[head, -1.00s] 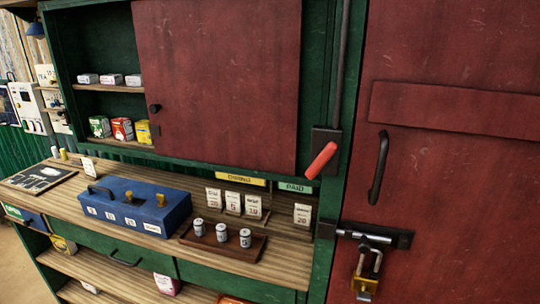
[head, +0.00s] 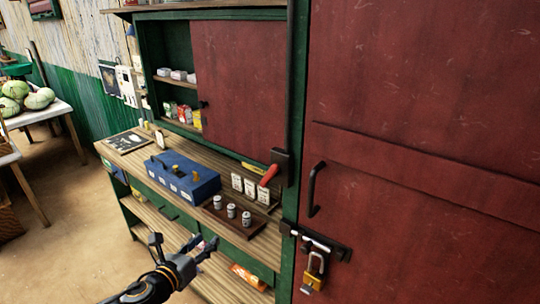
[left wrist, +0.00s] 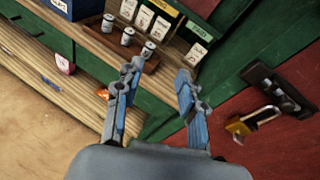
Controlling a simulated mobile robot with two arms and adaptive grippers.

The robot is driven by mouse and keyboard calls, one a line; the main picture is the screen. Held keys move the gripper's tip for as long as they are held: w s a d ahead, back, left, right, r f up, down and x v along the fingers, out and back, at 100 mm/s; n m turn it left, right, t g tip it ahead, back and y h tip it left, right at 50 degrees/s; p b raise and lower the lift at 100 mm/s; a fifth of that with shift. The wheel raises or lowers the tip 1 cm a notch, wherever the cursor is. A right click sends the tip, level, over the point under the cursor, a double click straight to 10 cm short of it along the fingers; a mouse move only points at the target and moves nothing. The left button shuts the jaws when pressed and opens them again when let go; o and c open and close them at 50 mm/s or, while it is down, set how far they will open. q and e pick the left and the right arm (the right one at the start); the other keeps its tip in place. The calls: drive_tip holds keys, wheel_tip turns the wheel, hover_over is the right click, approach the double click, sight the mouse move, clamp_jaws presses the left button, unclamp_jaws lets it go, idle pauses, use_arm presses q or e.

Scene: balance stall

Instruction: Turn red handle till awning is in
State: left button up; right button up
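The red handle (head: 269,175) hangs at the lower end of a dark crank rod (head: 290,90) on the green post, beside the red sliding panel. The awning itself is not in view. My left gripper (head: 191,257) is low in front of the stall's shelves, well below and left of the handle and apart from it. In the left wrist view my left gripper (left wrist: 157,92) has its two fingers spread with nothing between them; the red handle is not visible there. My right gripper is not in view.
A red door with a latch and brass padlock (head: 313,281) is at the right. The counter holds a blue cash box (head: 183,178) and a wooden tray with several tins (head: 246,218). Bare floor (head: 75,245) lies left; a melon table (head: 42,113) stands beyond.

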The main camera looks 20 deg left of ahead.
use_arm(q)
drive_tip(key=s+d+r+m+t+h+p, duration=0.1)
drive_tip(key=s+d+r+m+h, duration=0.1)
drive_tip(key=d+r+m, duration=0.35)
drive_tip(key=s+d+r+m+h+p, duration=0.1)
drive_tip(key=d+r+m, duration=0.1)
drive_tip(key=r, duration=0.6)
drive_tip(key=m+h+p, duration=0.1)
drive_tip(key=m+h, duration=0.1)
drive_tip(key=m, duration=0.2)
approach(266, 179)
drive_tip(key=shift+t, duration=0.4)
drive_tip(key=p+x, duration=0.3)
drive_tip(key=x, duration=0.2)
drive_tip(key=p+x, duration=0.3)
drive_tip(key=x, duration=0.2)
drive_tip(key=shift+w+d+f+p, duration=0.15)
drive_tip(key=shift+w+f+p, duration=0.1)
drive_tip(key=shift+p, duration=0.05)
drive_tip(key=shift+w, duration=0.15)
clamp_jaws()
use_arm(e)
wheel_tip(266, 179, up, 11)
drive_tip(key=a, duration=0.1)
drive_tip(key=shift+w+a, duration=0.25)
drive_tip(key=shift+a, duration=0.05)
